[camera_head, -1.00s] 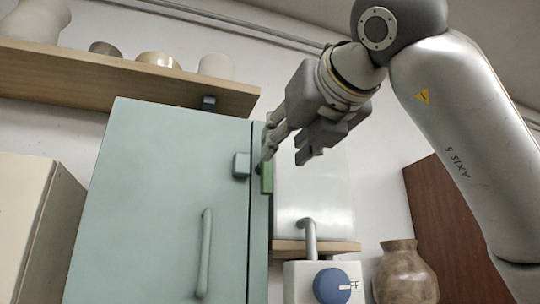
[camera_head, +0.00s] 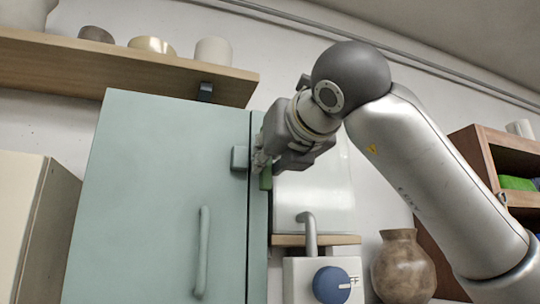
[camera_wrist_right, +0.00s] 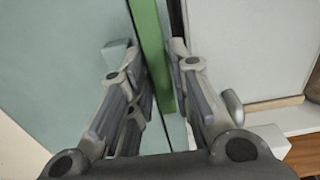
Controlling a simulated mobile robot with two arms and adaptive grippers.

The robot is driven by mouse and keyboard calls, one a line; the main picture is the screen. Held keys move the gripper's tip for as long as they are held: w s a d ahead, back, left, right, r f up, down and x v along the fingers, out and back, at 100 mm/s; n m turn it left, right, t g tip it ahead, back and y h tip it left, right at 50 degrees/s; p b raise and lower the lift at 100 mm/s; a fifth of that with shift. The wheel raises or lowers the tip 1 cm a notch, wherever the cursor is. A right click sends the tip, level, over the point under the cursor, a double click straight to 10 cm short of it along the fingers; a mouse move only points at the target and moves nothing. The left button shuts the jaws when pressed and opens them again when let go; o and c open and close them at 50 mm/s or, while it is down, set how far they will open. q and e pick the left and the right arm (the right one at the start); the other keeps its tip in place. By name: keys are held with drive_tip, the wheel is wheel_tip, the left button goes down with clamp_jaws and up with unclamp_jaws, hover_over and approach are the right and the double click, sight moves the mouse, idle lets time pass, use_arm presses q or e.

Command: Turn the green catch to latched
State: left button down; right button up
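The green catch (camera_head: 266,179) is an upright bar at the right edge of the pale teal cabinet door (camera_head: 160,200). It is partly hidden behind my right gripper (camera_head: 262,158) in the head view. In the wrist view the green catch (camera_wrist_right: 152,50) runs upright between the two fingers of my right gripper (camera_wrist_right: 155,75). The fingers are apart, one on each side of the bar, and I cannot tell whether either touches it. A small teal block (camera_head: 240,158) sits on the door just left of the catch. My left gripper is not in view.
A wooden shelf (camera_head: 120,75) with pots is above the cabinet. A white box with a blue knob (camera_head: 331,285) and a brown vase (camera_head: 404,268) are at lower right. A door handle (camera_head: 202,250) sticks out below the catch. A brown open shelf unit (camera_head: 480,160) stands at right.

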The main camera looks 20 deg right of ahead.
clamp_jaws()
drive_tip(key=m+b, duration=0.3)
drive_tip(key=m, duration=0.3)
drive_tip(key=m+b, duration=0.3)
drive_tip(key=m, duration=0.3)
drive_tip(key=m+b, duration=0.3)
drive_tip(key=m, duration=0.2)
drive_tip(key=shift+a+r+m, duration=0.25)
drive_tip(key=shift+a+m, duration=0.05)
drive_tip(key=shift+m, duration=0.1)
idle(0.5)
drive_tip(key=o, duration=0.6)
unclamp_jaws()
drive_tip(key=shift+c, duration=0.2)
